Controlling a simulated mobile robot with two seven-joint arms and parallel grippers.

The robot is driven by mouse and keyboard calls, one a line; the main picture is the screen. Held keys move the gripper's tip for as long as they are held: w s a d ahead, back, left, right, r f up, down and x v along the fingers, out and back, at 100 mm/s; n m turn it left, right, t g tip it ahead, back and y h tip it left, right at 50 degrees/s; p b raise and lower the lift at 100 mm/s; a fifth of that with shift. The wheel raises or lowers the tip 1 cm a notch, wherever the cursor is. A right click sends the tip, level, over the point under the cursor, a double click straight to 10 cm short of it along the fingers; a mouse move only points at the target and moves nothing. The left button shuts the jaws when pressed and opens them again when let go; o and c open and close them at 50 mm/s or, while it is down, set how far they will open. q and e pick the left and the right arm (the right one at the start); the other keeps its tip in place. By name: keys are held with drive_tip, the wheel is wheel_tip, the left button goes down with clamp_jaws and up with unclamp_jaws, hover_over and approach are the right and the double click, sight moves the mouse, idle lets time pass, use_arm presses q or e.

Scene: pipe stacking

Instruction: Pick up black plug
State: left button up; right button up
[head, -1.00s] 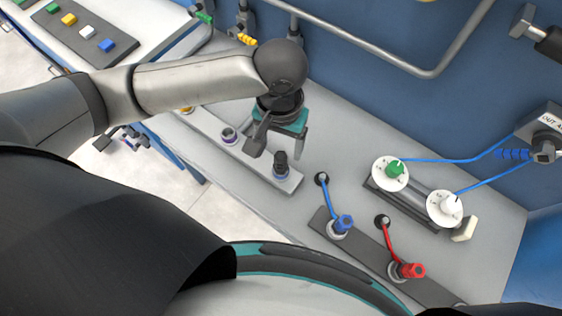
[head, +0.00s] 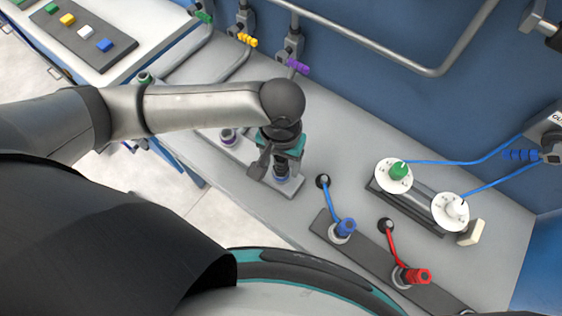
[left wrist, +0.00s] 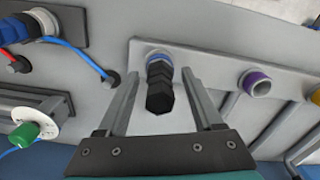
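The black plug (left wrist: 159,85) sits in a blue-ringed socket on a grey strip, between the two fingers of my left gripper in the left wrist view. My left gripper (left wrist: 160,95) is open around the plug, with a gap showing on both sides of it. In the head view my left gripper (head: 276,172) is low over the near end of the strip (head: 290,190), and it hides most of the plug. My right gripper is not in view.
A purple-ringed socket (left wrist: 256,82) is beside the plug on the same strip. A dark strip with a blue plug (head: 346,228) and a red plug (head: 417,276) lies to the right. Two dials (head: 397,172) stand behind it. The blue wall (head: 400,50) bounds the back.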

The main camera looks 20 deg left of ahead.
use_arm(q)
clamp_jaws()
idle(0.3)
idle(0.8)
